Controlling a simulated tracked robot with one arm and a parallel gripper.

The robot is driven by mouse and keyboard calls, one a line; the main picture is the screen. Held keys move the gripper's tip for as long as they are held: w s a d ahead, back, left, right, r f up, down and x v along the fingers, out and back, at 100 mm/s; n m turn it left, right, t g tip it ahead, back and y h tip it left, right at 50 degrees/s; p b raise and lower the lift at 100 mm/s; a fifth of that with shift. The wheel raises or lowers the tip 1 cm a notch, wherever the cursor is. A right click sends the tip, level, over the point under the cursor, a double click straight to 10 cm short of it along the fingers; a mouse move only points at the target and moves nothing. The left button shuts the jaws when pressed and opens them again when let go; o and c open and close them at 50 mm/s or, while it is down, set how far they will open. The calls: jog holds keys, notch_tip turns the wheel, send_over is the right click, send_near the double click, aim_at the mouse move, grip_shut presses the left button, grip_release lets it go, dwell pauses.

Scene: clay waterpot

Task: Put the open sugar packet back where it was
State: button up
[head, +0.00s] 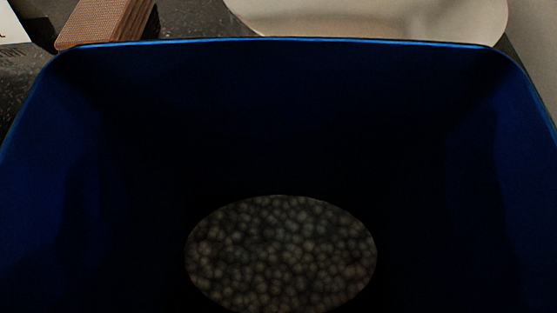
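A deep blue open-topped container (80,150) fills most of the head view, very close, and I look down into it. Its bright blue rim runs across the upper part of the view. I cannot tell for sure whether this is the open sugar packet; no label shows. Inside, at the bottom, is an oval patch of grey-brown rounded grains (282,252). The rest of the inside is very dark. My gripper does not show, so I cannot tell whether it touches or holds the container.
Behind the rim lies a dark speckled surface (198,22). A brown ridged block (106,20) is at the upper left, with a white piece with dark marking (12,24) left of it. A large pale rounded thing (380,18) is at the top right, cut off by the frame.

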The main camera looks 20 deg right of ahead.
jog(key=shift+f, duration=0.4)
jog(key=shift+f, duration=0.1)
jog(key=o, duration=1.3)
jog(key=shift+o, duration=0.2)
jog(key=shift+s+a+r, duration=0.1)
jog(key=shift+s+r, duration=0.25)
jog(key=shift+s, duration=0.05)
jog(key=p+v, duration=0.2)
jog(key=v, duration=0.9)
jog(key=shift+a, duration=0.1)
